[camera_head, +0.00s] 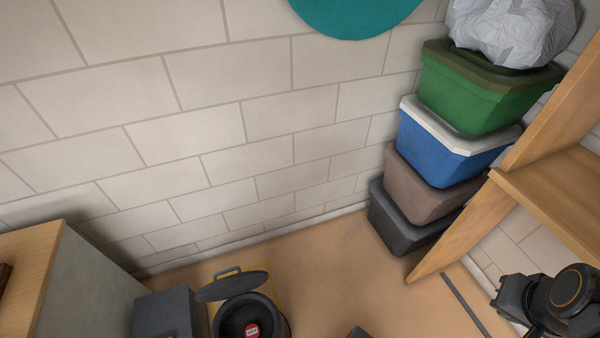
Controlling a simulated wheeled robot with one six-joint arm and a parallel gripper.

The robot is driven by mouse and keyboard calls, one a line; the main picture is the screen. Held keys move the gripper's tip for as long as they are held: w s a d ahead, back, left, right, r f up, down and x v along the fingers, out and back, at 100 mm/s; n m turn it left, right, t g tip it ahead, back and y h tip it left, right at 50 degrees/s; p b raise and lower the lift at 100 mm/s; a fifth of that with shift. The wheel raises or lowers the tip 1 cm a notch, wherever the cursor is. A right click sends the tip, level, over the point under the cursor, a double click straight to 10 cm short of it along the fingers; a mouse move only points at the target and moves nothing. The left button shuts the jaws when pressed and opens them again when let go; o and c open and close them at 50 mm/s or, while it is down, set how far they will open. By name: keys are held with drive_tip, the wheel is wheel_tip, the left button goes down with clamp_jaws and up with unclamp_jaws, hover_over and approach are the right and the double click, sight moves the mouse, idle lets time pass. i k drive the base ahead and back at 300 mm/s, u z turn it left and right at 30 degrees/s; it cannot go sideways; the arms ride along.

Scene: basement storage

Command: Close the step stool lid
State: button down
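The step stool (278,318) is a round dark grey tub at the bottom edge, partly cut off by the frame. Its lid (232,286), a dark disc, is open and tilted up at the tub's back left, with a handle-like loop behind it. The open top shows a dark hollow with a red, labelled object (252,331) inside. Dark links of my arm show at the lower right, well apart from the stool. I cannot make out my gripper's fingers.
A dark grey box (168,315) stands just left of the stool. A wooden-topped cabinet (28,262) is at the left. Stacked bins (462,92) and a wooden shelf (560,195) stand at the right. Floor right of the stool is mostly clear.

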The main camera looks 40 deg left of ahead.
sight(230, 286)
drive_tip(key=i, duration=1)
drive_tip(key=u, duration=1.95)
drive_tip(key=i, duration=0.5)
drive_tip(key=u, duration=1.8)
drive_tip(key=i, duration=0.25)
drive_tip(key=u, duration=0.5)
